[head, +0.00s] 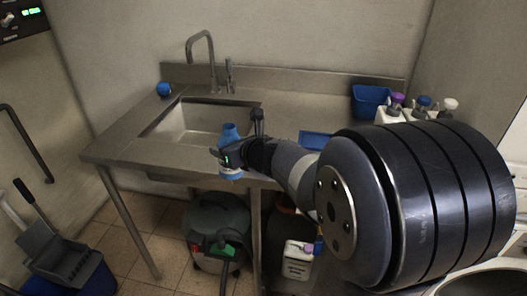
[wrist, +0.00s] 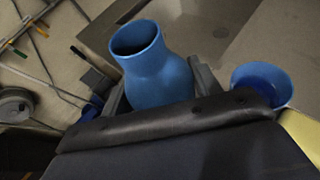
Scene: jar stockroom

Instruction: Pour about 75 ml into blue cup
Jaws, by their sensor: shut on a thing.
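My gripper (head: 226,158) is shut on a blue vessel with a narrowed neck (head: 230,133) above the front edge of the sink counter. The vessel looks close to upright, and its lower part shows under the fingers. In the wrist view the blue vessel (wrist: 160,75) sits between my two fingers, with its round mouth open and dark inside. I cannot see its liquid level. A blue cup (wrist: 283,83) with a darker blue inside stands to the right of the vessel in the wrist view, apart from it. I cannot make out this cup for sure in the head view.
The steel counter (head: 120,145) has a sink basin (head: 190,124) and a tap (head: 204,55). A small round blue thing (head: 164,89) is at its back left. A blue bin (head: 371,100) and several pump-top bottles (head: 396,108) stand at the right. My arm hides much of the right side.

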